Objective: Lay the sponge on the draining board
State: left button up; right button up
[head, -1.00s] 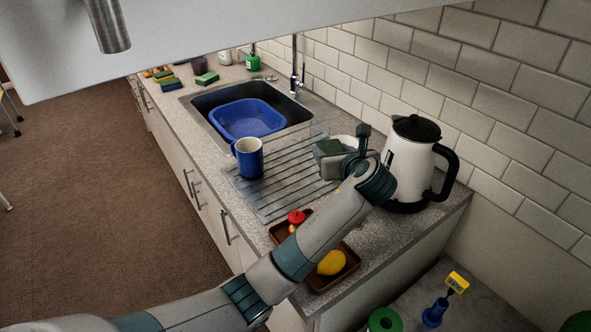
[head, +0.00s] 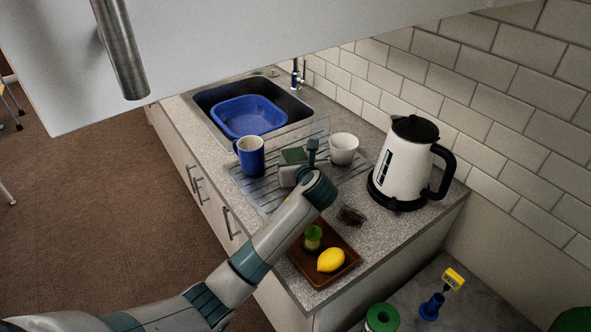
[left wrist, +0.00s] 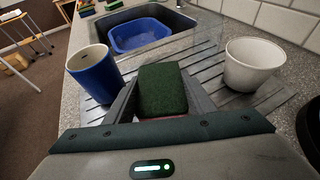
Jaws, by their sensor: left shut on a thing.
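The dark green sponge (left wrist: 162,88) is between the fingers of my left gripper (head: 301,168), which is shut on it. In the head view the sponge (head: 292,156) is partly covered by the gripper. The draining board (head: 262,196) is a ribbed grey surface beside the sink, and its ribs also show in the left wrist view (left wrist: 205,62). The gripper and sponge are over the board, between a blue mug (head: 250,157) and a white cup (head: 343,149). I cannot tell whether the sponge touches the board. My right gripper is not in view.
A blue basin (head: 248,117) sits in the sink. A white kettle (head: 405,165) stands at the right by the tiled wall. A brown tray (head: 345,279) with a lemon (head: 331,260) lies at the front, near a dark lump (head: 351,215). A white overhead panel (head: 250,40) fills the top.

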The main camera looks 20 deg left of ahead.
pick_arm(q)
notch_tip(320, 180, down, 3)
jog(key=shift+r+p, duration=0.15)
jog(key=shift+p, duration=0.3)
jog(key=shift+f, duration=0.65)
jog(key=o, duration=0.7)
jog(key=shift+f, duration=0.1)
jog(key=o, duration=0.4)
